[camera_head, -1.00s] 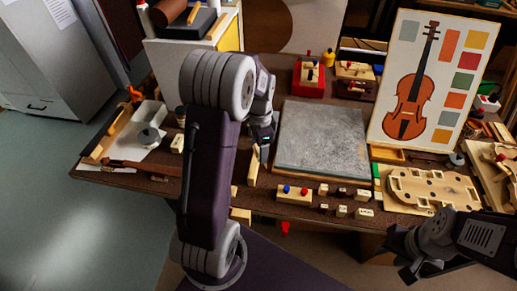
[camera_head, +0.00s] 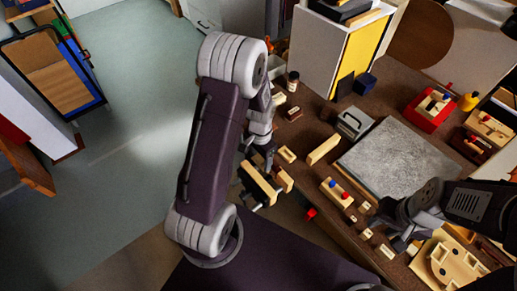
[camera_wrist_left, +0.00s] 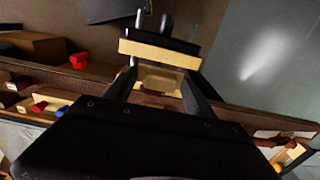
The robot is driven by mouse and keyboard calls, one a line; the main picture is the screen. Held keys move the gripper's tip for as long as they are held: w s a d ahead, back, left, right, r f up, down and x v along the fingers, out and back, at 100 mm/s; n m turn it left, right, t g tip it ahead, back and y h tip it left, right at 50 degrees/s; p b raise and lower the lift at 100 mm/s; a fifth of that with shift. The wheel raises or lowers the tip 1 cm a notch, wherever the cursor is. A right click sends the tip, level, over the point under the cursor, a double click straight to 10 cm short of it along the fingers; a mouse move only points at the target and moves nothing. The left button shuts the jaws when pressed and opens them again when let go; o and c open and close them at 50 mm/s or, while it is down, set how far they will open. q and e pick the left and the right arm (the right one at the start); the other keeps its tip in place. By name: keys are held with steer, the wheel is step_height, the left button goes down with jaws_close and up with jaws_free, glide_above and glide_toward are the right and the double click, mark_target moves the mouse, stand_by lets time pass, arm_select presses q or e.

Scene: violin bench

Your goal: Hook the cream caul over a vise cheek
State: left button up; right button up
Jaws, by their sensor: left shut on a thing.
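My left gripper (camera_head: 268,160) is at the left front edge of the bench, right above the vise. In the left wrist view its two dark fingers (camera_wrist_left: 160,84) are shut on a cream piece, which I take as the cream caul (camera_wrist_left: 162,77). The head view mostly hides the caul behind the gripper. The vise has an outer cream cheek (camera_head: 258,184) and an inner one (camera_head: 285,181). In the wrist view, a cream cheek (camera_wrist_left: 160,52) lies just beyond the fingertips. I cannot tell whether the caul touches it. My right gripper (camera_head: 397,238) is over the bench front; its opening is unclear.
A loose cream bar (camera_head: 323,150) lies left of the grey slab (camera_head: 395,155). A block with red and blue knobs (camera_head: 337,192) and several small blocks lie along the front edge. A red object (camera_head: 311,213) is beside that edge. Open floor lies left of the bench.

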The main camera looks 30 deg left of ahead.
mark_target(259, 177)
arm_select(q)
steer(key=shift+w, duration=0.15)
steer(key=shift+r, duration=0.15)
step_height(259, 177, down, 10)
steer(key=b, duration=0.7)
steer(key=shift+s+f, duration=0.25)
steer(key=shift+f, duration=0.2)
steer(key=o, duration=1.5)
steer(key=shift+c, duration=0.2)
